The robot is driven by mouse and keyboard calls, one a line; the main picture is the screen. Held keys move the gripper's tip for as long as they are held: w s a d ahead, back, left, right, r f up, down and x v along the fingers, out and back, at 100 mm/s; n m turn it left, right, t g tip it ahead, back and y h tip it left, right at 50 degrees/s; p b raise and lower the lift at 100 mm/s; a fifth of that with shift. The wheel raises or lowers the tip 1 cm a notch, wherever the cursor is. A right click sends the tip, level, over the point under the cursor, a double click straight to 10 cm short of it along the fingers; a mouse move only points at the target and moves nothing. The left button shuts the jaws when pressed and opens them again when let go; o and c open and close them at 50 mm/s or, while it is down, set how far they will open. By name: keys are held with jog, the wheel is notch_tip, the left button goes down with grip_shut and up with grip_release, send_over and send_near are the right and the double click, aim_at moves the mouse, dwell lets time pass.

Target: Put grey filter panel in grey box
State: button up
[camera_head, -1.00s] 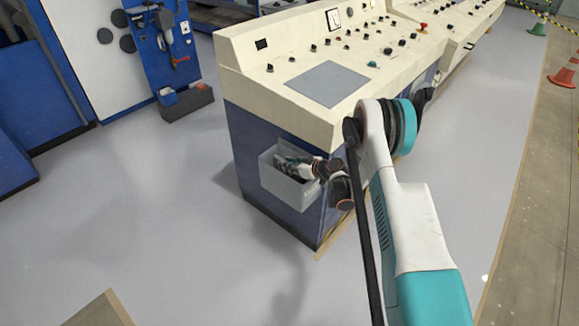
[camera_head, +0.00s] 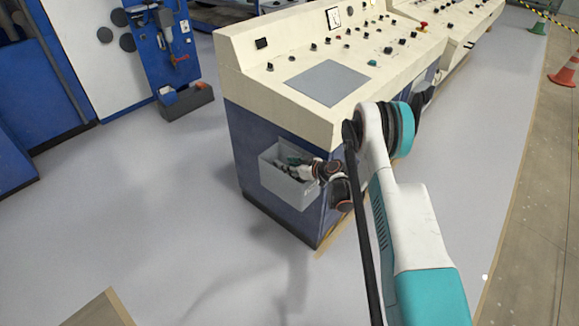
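A light grey open-topped box (camera_head: 282,186) is against the blue end face of the console. My gripper (camera_head: 290,168) is at the box's opening, with its dark fingers partly inside and small in the picture. I cannot tell whether they are apart or closed, or whether they hold anything. No separate grey filter panel can be made out in or near the gripper. A flat grey rectangle (camera_head: 328,82) lies on the cream console top; I cannot tell whether it is the filter panel or part of the console.
The cream and blue console (camera_head: 270,110) with knobs stands close beside my arm. A dark grey bin (camera_head: 187,103) stands on the floor by the blue cabinet (camera_head: 160,50). Orange cone (camera_head: 565,72) is at far right. The floor at left is clear.

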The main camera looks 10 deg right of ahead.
jog(key=shift+r, duration=0.1)
jog(key=shift+r, duration=0.25)
jog(key=p+v, duration=0.3)
jog(key=v, duration=0.9)
jog(key=s+a+r+m+g+h, duration=0.1)
jog(key=s+a+r, duration=0.15)
jog(key=r, duration=0.65)
jog(key=s+a+r+m+g+h, duration=0.1)
jog(key=s+r, duration=0.3)
jog(key=r, duration=0.5)
jog(key=s+a+r+m+g+h, duration=0.1)
jog(key=s+a+r, duration=0.15)
jog(key=r, duration=0.65)
jog(key=s+r+m+h, duration=0.2)
jog(key=s+r, duration=0.1)
jog(key=s, duration=1.1)
jog(key=s+r+m+h, duration=0.2)
jog(key=s+r, duration=0.2)
jog(key=s, duration=1.1)
jog(key=shift+s+a+r+h, duration=0.2)
jog(key=shift+s+r+h, duration=0.05)
jog(key=shift+h, duration=0.05)
